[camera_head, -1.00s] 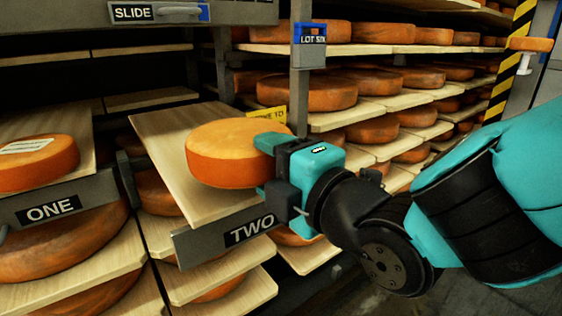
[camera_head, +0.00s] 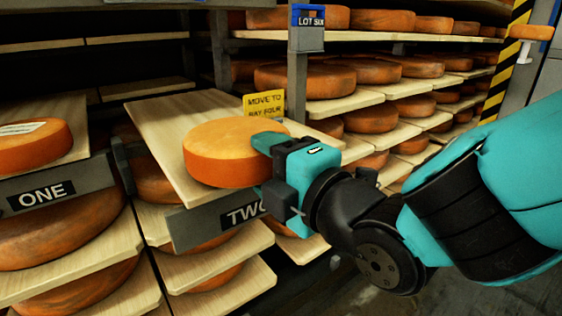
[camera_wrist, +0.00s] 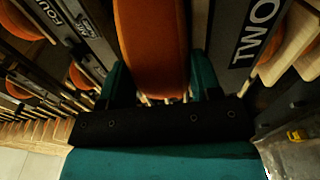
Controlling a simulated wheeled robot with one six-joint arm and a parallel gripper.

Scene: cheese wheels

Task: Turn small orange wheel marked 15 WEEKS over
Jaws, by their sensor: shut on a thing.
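A small orange wheel (camera_head: 226,160) is at the board (camera_head: 152,122) of bay TWO, near its front end, with its flat face up and nearly level. No marking is readable on the wheel. My gripper (camera_head: 264,162) comes from the right and is shut on the wheel's right side. In the wrist view the wheel (camera_wrist: 151,38) stands edge-on between the two teal fingers (camera_wrist: 157,78). Whether the wheel's underside touches the board cannot be told.
A labelled orange wheel (camera_head: 32,148) sits on the board of bay ONE at left. A yellow sign (camera_head: 264,105) reads MOVE TO BAY FOUR. A grey post (camera_head: 297,75) stands behind my gripper. Shelves of wheels (camera_head: 375,75) fill the back. Open floor shows lower right.

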